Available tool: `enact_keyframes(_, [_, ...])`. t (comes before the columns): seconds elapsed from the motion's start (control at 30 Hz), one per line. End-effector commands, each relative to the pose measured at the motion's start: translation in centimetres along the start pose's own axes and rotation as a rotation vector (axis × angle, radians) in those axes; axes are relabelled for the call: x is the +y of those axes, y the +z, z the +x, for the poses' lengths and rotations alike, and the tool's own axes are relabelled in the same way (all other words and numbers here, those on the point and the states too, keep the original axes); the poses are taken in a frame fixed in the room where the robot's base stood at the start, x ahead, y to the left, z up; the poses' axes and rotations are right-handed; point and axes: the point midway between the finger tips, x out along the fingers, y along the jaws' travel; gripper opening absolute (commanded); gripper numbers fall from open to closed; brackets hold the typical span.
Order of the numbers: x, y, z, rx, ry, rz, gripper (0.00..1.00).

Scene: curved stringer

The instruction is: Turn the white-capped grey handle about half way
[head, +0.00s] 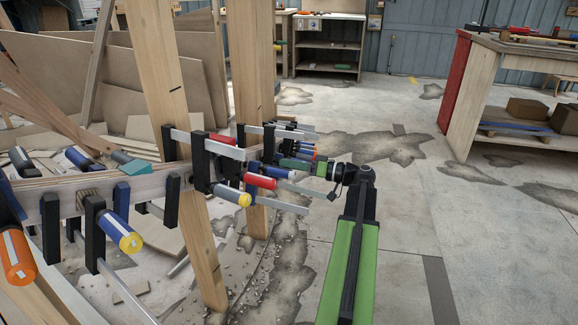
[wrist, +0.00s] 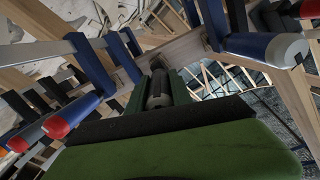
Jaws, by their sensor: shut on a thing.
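My gripper (head: 284,162) reaches in from the right at the far end of the row of clamps in the head view. In the wrist view its green jaws (wrist: 160,90) are shut around a grey cylindrical handle (wrist: 158,100), which lies in line with the gripper. The white cap of that handle cannot be made out, and in the head view the handle is largely hidden among the jaws and neighbouring clamps. How far the handle is turned cannot be told.
Clamps line the curved wooden stringer (head: 150,183). A red handle (head: 260,181) and a yellow-capped handle (head: 232,194) lie close to my gripper. A blue handle with a pale cap (wrist: 265,48) is near in the wrist view. Wooden posts (head: 160,80) stand left; floor right is open.

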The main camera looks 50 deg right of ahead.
Motion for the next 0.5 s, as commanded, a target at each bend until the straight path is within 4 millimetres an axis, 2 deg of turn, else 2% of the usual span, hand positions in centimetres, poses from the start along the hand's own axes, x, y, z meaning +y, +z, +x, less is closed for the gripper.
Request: enact_keyframes(0.5, [-0.25, 0.32, -0.04, -0.009, -0.001, 0.489, 0.00])
